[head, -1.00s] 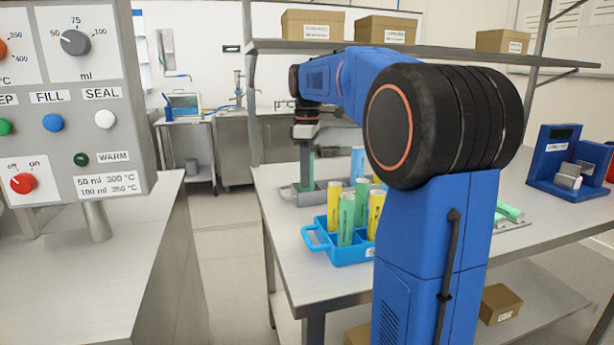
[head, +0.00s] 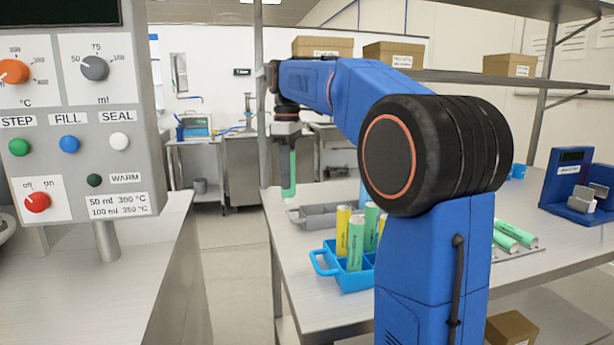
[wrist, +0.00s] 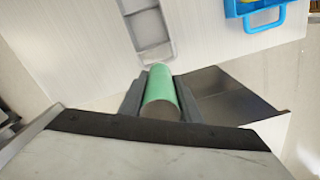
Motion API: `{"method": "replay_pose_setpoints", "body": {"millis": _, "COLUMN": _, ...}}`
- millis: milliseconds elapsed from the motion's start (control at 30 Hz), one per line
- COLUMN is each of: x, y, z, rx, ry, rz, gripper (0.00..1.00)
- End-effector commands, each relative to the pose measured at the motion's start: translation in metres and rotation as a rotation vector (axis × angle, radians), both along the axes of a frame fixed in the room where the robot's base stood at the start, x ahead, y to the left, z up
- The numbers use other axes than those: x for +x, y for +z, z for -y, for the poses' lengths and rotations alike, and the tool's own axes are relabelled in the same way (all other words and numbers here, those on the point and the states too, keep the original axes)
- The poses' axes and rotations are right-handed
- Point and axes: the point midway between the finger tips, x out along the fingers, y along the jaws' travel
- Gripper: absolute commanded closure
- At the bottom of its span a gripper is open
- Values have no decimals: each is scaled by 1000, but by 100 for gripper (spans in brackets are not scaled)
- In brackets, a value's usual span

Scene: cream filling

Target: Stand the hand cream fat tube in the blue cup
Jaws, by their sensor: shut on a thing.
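My gripper (head: 287,150) is shut on a green tube (head: 288,178), which hangs upright below it, beyond the left edge of the table. In the wrist view my gripper (wrist: 160,84) has a dark finger on each side of the tube (wrist: 161,92). No print on the tube is readable, so I cannot tell from a label that it is the hand cream fat tube.
A grey tray (head: 308,220) and a blue handled rack (head: 324,266) of yellow and green tubes stand on the table. More green tubes (head: 515,235) lie at the right. The filling machine panel (head: 80,120) is at the left, across an open aisle.

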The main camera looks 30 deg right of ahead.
Motion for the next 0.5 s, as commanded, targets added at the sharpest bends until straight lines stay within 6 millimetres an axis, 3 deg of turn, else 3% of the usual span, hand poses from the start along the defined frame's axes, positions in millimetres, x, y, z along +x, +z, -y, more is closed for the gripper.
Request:
{"method": "replay_pose_setpoints", "body": {"millis": 200, "x": 15, "y": -1, "z": -50, "rx": 0, "ry": 5, "rz": -1, "gripper": 90}}
{"method": "replay_pose_setpoints", "body": {"millis": 500, "x": 26, "y": 0, "z": -90, "rx": 0, "ry": 1, "rz": 0, "gripper": 90}}
